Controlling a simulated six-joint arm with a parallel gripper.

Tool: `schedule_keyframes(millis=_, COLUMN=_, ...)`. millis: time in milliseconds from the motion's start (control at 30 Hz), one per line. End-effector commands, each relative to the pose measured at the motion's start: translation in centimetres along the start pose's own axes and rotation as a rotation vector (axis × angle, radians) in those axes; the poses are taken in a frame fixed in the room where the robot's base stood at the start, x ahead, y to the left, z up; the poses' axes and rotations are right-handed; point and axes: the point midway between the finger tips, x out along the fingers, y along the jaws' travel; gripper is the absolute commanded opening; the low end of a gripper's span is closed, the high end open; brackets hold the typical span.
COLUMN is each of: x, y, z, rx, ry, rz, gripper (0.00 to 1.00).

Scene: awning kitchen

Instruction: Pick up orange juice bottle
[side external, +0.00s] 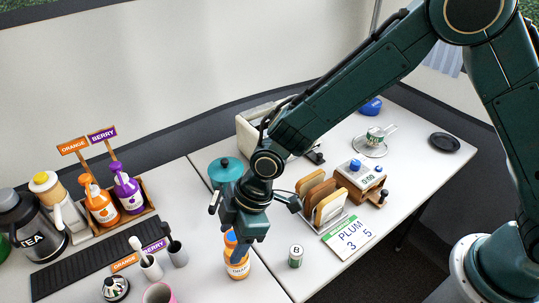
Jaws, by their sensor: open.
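The orange juice bottle (238,265) stands upright on the white table, just left of centre. It is orange with a white label, and its upper part is partly covered by my gripper. My gripper (246,236) points down over the top of the bottle and is open. I cannot tell whether the fingers are around the bottle's neck or in front of it. Two pump bottles, one orange (101,205) and one purple (127,188), stand in a wooden holder at the left under signs reading orange and berry.
A small can marked B (295,256) stands right of the bottle. Cups with utensils (151,267), a pink mug (158,293) and a TEA jug (31,225) are left.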

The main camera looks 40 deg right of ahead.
Motion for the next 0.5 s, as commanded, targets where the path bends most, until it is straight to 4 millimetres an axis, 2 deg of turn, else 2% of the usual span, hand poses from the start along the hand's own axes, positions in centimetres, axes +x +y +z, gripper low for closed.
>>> schedule_keyframes(millis=67, x=-0.01, y=0.00, z=0.00, rx=0.000, ry=0.000, rz=0.000, gripper=0.58)
schedule_keyframes(millis=367, x=-0.02, y=0.00, z=0.01, rx=0.000, ry=0.000, rz=0.000, gripper=0.00)
schedule_keyframes(millis=500, x=-0.06, y=0.02, z=-0.05, rx=0.000, ry=0.001, rz=0.001, gripper=0.00)
